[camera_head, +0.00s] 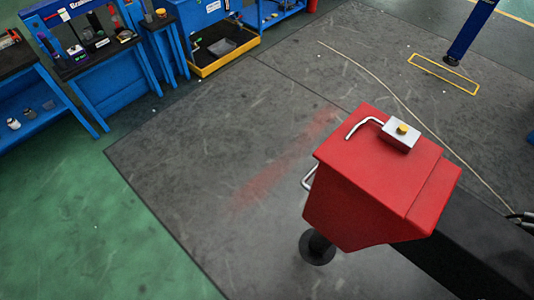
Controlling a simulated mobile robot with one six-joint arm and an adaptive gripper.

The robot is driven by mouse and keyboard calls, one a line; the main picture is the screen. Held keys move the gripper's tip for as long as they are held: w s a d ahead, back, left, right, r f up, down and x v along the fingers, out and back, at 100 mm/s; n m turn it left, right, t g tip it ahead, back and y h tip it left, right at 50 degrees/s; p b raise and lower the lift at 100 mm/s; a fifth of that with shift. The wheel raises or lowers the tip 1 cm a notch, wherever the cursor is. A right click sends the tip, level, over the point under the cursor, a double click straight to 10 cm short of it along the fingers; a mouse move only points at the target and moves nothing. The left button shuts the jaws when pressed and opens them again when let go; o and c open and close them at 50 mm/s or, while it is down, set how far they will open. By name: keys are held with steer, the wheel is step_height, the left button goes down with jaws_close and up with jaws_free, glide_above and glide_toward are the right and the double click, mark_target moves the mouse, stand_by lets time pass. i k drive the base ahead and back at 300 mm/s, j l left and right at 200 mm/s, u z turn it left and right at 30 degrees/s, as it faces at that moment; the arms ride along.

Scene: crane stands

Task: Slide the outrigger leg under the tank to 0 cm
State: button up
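A red box-shaped tank (365,200) stands at the right of the head view. Below the tank's lower left edge shows a dark leg with a round black foot (317,249). The tank hides the leg's upper part, and no scale or reading on it is visible. I cannot tell whether the foot touches the floor. My gripper is not in view.
A black beam (475,258) runs from the tank to the lower right. Blue workbenches (110,85) and a yellow-edged tray (225,55) stand at the upper left. A blue post (470,35) stands at the upper right. A thin cable (385,88) crosses the floor. The floor left of the tank is clear.

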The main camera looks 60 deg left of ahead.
mark_target(378, 181)
steer(key=k+j+u, duration=0.2)
steer(key=j, duration=0.55)
steer(key=j+u, duration=0.25)
steer(key=j, duration=0.5)
